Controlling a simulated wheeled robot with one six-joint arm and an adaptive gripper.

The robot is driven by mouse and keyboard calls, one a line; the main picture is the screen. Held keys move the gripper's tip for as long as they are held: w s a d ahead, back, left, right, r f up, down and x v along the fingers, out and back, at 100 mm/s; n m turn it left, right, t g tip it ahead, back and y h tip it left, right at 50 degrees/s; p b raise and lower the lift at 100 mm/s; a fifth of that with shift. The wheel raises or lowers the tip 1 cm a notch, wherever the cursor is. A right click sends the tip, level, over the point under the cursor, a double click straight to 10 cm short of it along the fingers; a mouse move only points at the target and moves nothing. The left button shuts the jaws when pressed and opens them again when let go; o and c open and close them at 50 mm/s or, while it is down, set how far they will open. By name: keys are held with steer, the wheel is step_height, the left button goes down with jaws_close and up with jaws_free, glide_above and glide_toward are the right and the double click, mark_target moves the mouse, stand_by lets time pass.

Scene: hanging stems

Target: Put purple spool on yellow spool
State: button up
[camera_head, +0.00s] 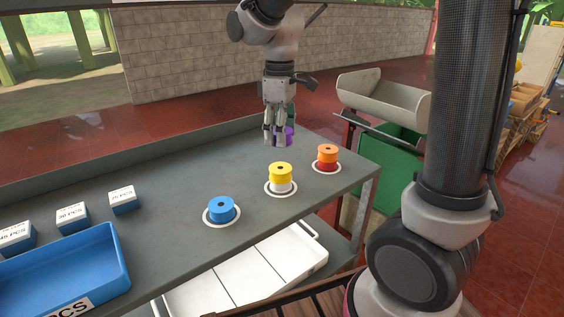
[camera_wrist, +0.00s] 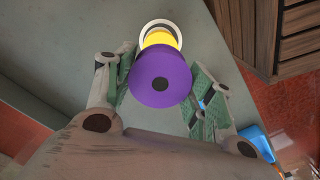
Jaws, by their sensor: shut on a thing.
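The purple spool (camera_head: 286,136) is held between the fingers of my gripper (camera_head: 278,141), above the table. In the wrist view the purple spool (camera_wrist: 161,79) sits between the two green-padded fingers of my gripper (camera_wrist: 160,88). The yellow spool (camera_head: 280,169) rests on a white spool (camera_head: 281,186) inside a white ring on the table. In the wrist view the yellow spool (camera_wrist: 160,39) is partly hidden behind the purple one. In the head view my gripper is above and behind the yellow spool, apart from it.
An orange spool (camera_head: 328,151) sits on a red spool (camera_head: 327,166) to the right. A blue spool (camera_head: 221,208) stands to the left. A blue tray (camera_head: 125,262) and several labelled boxes (camera_head: 73,216) are at the table's left. A green bin (camera_head: 392,165) stands beyond the right edge.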

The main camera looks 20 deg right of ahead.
mark_target(280, 168)
step_height(280, 168, down, 8)
steer(key=shift+r, duration=0.25)
steer(key=o, duration=1)
steer(key=shift+f, duration=0.1)
steer(key=shift+o, duration=0.2)
step_height(280, 168, up, 12)
steer(key=shift+d+r, duration=0.1)
steer(key=shift+r, duration=0.1)
steer(key=s+d+m+t, duration=0.2)
steer(key=s+d+m, duration=0.3)
steer(key=s+d, duration=0.2)
steer(key=s+d+m+t, duration=0.2)
steer(key=s+d+m, duration=0.3)
steer(key=s, duration=0.7)
steer(key=d, duration=0.2)
steer(key=shift+d, duration=0.35)
steer(key=shift+r, duration=0.1)
